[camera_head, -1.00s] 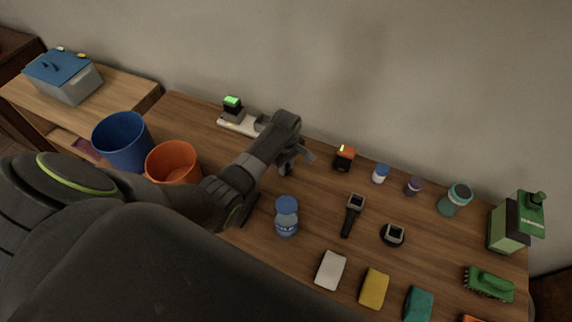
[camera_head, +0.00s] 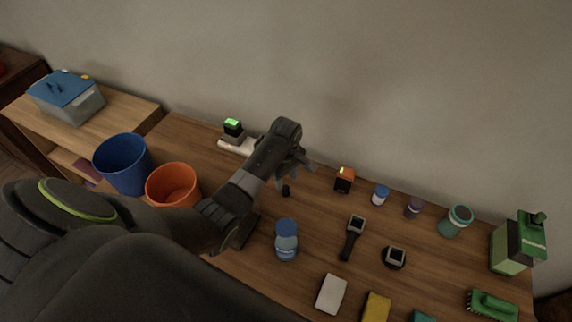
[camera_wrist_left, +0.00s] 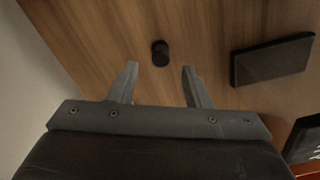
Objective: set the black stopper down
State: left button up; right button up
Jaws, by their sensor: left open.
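The black stopper (camera_head: 286,190) is a small dark cylinder standing on the wooden table, just below my left gripper (camera_head: 300,163) in the head view. In the left wrist view the stopper (camera_wrist_left: 160,53) lies just beyond the gap between the fingertips of my left gripper (camera_wrist_left: 160,69). The two fingers are spread, with wood showing between them and the stopper, so the gripper is open and apart from it. My right gripper is not in view.
A black flat block (camera_wrist_left: 272,60) lies to the right in the wrist view. A blue bottle (camera_head: 286,240), a smartwatch (camera_head: 352,238) and an orange-black box (camera_head: 344,180) stand around the stopper. Orange (camera_head: 172,186) and blue (camera_head: 123,165) bins are at left.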

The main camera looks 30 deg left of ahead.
aim_at(286, 187)
pick_arm(q)
notch_tip(286, 187, up, 7)
jog(key=shift+f, duration=0.2)
dwell(0.5)
